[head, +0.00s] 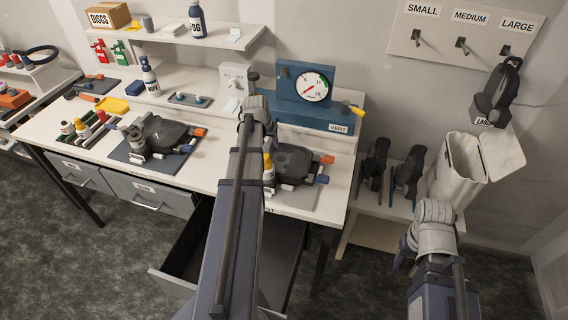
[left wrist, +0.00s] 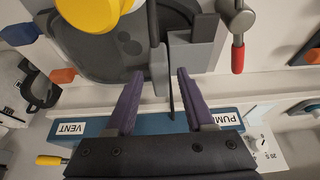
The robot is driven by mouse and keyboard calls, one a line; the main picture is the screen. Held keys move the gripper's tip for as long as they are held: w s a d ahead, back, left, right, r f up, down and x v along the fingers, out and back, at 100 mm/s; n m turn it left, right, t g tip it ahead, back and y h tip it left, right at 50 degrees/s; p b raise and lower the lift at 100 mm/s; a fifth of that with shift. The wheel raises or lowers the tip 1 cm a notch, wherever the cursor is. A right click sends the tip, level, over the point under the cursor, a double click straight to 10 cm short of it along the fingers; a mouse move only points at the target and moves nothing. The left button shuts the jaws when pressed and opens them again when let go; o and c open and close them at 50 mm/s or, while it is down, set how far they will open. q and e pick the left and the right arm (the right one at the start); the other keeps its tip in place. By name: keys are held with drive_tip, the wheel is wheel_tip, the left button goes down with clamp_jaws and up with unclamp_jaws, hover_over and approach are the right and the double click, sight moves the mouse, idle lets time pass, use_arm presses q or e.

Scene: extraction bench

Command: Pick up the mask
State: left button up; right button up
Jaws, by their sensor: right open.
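My left gripper (left wrist: 161,74) is open in the left wrist view, with its purple fingers either side of a thin dark upright part. It is in front of the blue gauge box (head: 306,86). A dark, visor-like mask (left wrist: 115,45) lies past the fingers; in the head view this mask (head: 296,160) is partly behind my left arm. A similar one (head: 168,135) lies on the left mat. A black item (head: 497,88) tagged LARGE is at the right wall, and two black items (head: 407,177) stand on the low table. My right gripper (head: 436,212) is open and empty, its fingers hardly visible.
A white bin (head: 458,168) with a raised lid stands at the right. Wall hooks (head: 462,46) carry size labels. A drawer (head: 184,250) stands open under the bench. Bottles and a shelf (head: 200,35) crowd the back. The floor between the bench and my right arm is clear.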

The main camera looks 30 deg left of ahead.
use_arm(q)
clamp_jaws()
idle(1.1)
